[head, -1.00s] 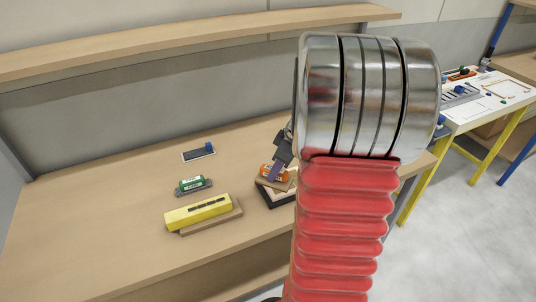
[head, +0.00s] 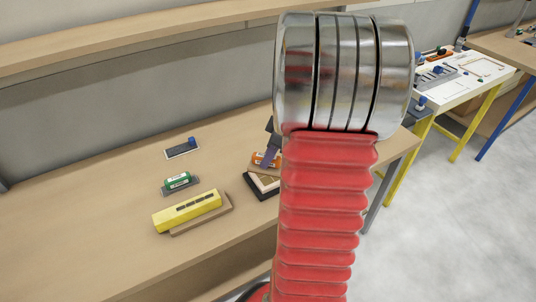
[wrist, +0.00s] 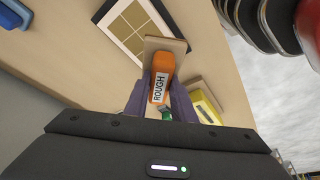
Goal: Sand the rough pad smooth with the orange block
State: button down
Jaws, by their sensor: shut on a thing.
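My gripper (wrist: 161,100) has purple fingers shut on the orange block (wrist: 160,84), which is labelled ROUGH and has a flat tan base. In the head view, the orange block (head: 266,159) is partly behind my arm. The block overlaps one end of a dark-edged, white-framed panel (wrist: 113,20) bearing several tan-brown square pads (wrist: 135,14). The panel also shows in the head view (head: 250,181), mostly hidden by my arm. I cannot tell whether the block's base touches a pad or hovers above it. I cannot tell which pad is rough.
A yellow block (head: 187,211) on a tan base, a green block (head: 177,180) on a grey base, and a dark plate with a blue knob (head: 192,141) stand left on the workbench (head: 90,215). A shelf (head: 140,48) runs above. A white-topped table (head: 480,70) stands right.

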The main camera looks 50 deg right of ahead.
aim_at(269, 169)
jog(key=shift+f, duration=2.45)
jog(key=shift+f, duration=0.5)
jog(key=shift+d, duration=0.1)
jog(key=shift+s+d+r, duration=0.1)
jog(key=shift+s+d, duration=0.3)
jog(key=shift+d, duration=0.85)
jog(key=shift+s+d+r, duration=0.1)
jog(key=shift+s+d, duration=0.35)
jog(key=shift+d, duration=0.8)
jog(key=shift+s+d, duration=0.4)
jog(key=shift+d, duration=0.85)
jog(key=shift+w, duration=0.15)
jog(key=shift+w+d+f, duration=0.1)
jog(key=shift+w+d, duration=0.2)
jog(key=shift+w, duration=0.65)
jog(key=shift+w+d+f, duration=0.1)
jog(key=shift+w+d, duration=0.15)
jog(key=shift+w, duration=0.65)
jog(key=shift+a, duration=0.1)
